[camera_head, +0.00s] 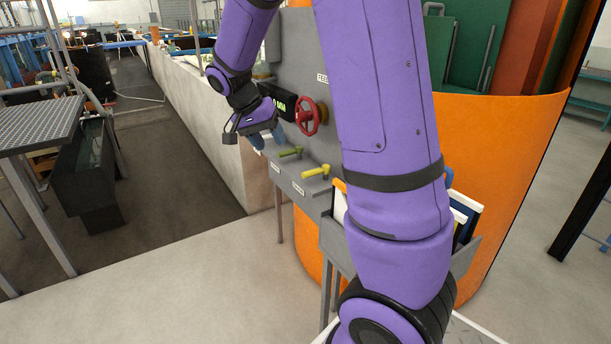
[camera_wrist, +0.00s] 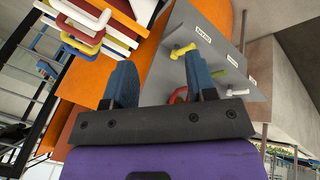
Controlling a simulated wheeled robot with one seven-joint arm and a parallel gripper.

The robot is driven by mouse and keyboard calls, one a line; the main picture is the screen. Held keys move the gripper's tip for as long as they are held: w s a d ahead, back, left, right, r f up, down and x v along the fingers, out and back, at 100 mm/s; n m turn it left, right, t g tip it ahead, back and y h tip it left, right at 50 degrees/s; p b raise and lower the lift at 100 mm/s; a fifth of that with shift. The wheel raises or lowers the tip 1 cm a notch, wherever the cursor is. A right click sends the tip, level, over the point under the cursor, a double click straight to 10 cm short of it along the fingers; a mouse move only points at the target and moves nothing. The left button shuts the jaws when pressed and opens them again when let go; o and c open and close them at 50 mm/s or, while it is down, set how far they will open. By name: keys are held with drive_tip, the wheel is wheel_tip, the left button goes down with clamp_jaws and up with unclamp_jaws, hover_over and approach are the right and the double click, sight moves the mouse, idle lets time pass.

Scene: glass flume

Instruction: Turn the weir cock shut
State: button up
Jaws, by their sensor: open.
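In the wrist view the yellow cock (camera_wrist: 183,50) and green cock (camera_wrist: 217,73) also show, beside small white labels (camera_wrist: 204,33). The labels are too small for me to tell which cock is the weir cock. My gripper (camera_head: 268,140) is open, its blue fingers at the far end of the ledge, beyond the green cock. The ledge behind my gripper is hidden.
A red handwheel (camera_head: 308,117) and a dark display (camera_head: 280,103) are on the upright panel. A grey holder (camera_head: 335,240) with coloured folders stands right of the ledge, partly behind my arm. An orange curved wall (camera_head: 500,170) stands behind. Open floor (camera_head: 170,270) lies left.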

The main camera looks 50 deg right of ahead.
drive_tip(key=w+d+f+m+g+h, duration=0.2)
drive_tip(key=w+d+f+m+h, duration=0.1)
drive_tip(key=w+d+f, duration=0.3)
drive_tip(key=w+d+f+m+g+h, duration=0.2)
drive_tip(key=w+d+f, duration=0.1)
drive_tip(key=f, duration=0.5)
drive_tip(key=m+h, duration=0.3)
drive_tip(key=h, duration=0.5)
approach(303, 175)
drive_tip(key=shift+t, duration=0.4)
drive_tip(key=x, duration=1.1)
drive_tip(key=shift+s+r, duration=0.1)
clamp_jaws()
